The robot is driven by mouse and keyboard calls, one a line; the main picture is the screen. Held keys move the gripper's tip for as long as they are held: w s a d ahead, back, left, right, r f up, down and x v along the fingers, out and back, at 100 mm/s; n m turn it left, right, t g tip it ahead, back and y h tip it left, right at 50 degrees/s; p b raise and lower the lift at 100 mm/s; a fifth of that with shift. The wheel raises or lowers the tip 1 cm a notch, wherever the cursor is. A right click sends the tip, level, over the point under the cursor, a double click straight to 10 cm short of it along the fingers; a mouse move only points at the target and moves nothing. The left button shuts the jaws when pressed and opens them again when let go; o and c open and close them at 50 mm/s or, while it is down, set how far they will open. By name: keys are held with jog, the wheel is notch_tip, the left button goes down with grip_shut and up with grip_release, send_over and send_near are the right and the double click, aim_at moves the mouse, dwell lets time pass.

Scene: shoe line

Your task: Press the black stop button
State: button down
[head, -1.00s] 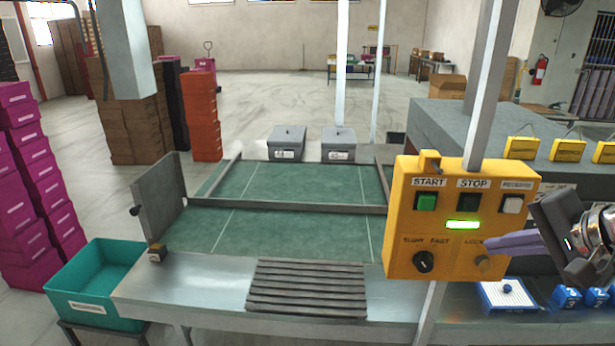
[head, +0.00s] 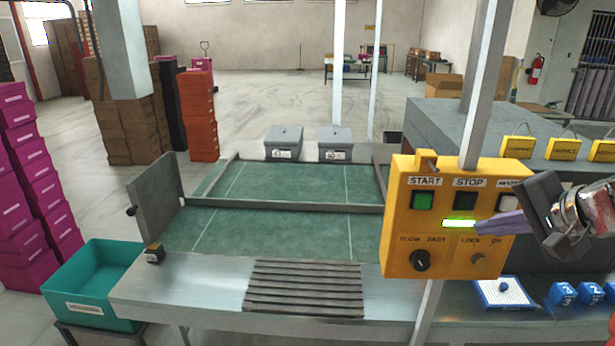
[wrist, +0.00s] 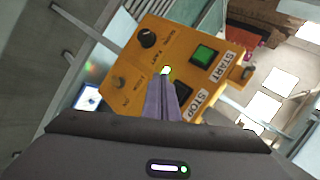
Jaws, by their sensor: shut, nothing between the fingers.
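The yellow control box (head: 405,235) stands on a post at the right of the head view. The black stop button (head: 466,200) sits under the STOP label, between the green start button (head: 422,200) and a white button (head: 507,202). My gripper (head: 480,224) is shut and empty, its purple fingers reaching in from the right below the stop and white buttons. In the wrist view, the stop button (wrist: 184,90) is partly hidden beside my shut fingers (wrist: 161,82). I cannot tell whether the fingertips touch the panel.
A lit green display (head: 458,223) is by the fingertips. Below it are the speed knob (head: 420,261) and a lock switch (head: 478,258). A green conveyor (head: 270,232) lies left of the box. Blue numbered blocks (head: 562,293) and a white tray (head: 505,301) lie on the bench below.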

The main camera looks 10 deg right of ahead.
aim_at(463, 211)
jog(key=shift+w+d, duration=0.2)
jog(key=shift+w, duration=0.55)
jog(key=shift+w+d, duration=0.25)
jog(key=shift+w, duration=0.5)
jog(key=shift+w+d, duration=0.2)
jog(key=shift+w, duration=0.55)
jog(key=shift+w, duration=0.15)
jog(key=shift+w+d, duration=0.15)
jog(key=shift+w, duration=0.05)
dwell(0.3)
jog(key=shift+w+d, duration=0.15)
jog(key=shift+w, duration=0.35)
dwell(1.2)
jog(key=shift+s, duration=0.1)
jog(key=shift+s+a, duration=0.25)
jog(key=shift+s, duration=0.6)
jog(key=shift+s, duration=0.1)
jog(key=shift+s+a, duration=0.25)
jog(key=shift+s, duration=0.5)
jog(key=shift+s+a, duration=0.2)
jog(key=shift+s, duration=0.6)
jog(key=shift+s+a, duration=0.25)
jog(key=shift+s, duration=0.5)
